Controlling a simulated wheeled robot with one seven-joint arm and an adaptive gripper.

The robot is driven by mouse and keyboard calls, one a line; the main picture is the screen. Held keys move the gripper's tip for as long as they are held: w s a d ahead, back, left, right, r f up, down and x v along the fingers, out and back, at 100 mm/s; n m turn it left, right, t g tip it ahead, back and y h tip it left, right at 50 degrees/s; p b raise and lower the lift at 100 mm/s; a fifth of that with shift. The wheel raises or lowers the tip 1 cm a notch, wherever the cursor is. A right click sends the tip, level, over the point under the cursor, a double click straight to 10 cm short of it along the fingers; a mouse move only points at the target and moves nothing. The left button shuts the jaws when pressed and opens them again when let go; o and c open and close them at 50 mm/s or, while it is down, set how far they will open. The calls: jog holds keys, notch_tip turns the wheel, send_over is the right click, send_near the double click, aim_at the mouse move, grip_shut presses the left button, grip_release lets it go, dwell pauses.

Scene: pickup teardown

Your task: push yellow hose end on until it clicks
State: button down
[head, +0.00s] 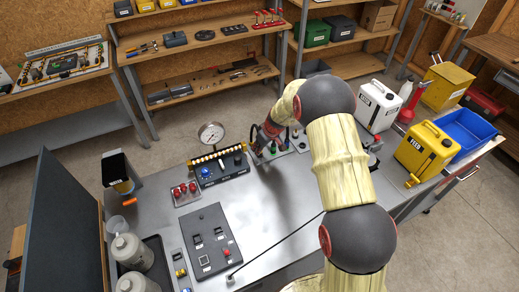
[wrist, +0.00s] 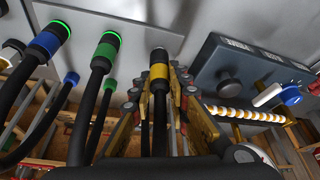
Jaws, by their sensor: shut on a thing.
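The yellow-banded hose end (wrist: 159,72) stands in the middle of the wrist view, between the fingers of my gripper (wrist: 160,88), which is shut on it. Its black collar with a pale metal-coloured rim points at the grey plate (wrist: 137,44). No green ring shows on it, and I cannot tell whether it touches a port. To its left, a green-banded hose end (wrist: 106,49) and a blue-banded hose end (wrist: 47,42) meet the plate, each with a bright green ring. In the head view my gripper (head: 264,140) is at the back of the bench, and my arm partly hides the hoses.
A dark box with a knob (wrist: 245,77) is close on the right in the wrist view. In the head view a gauge (head: 211,134) stands left of my gripper. A white jug (head: 377,106) and a yellow jug (head: 427,150) stand right of my arm.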

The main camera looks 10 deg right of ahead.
jog(key=shift+r, duration=0.3)
jog(key=shift+r+p, duration=0.45)
jog(key=shift+r, duration=1.4)
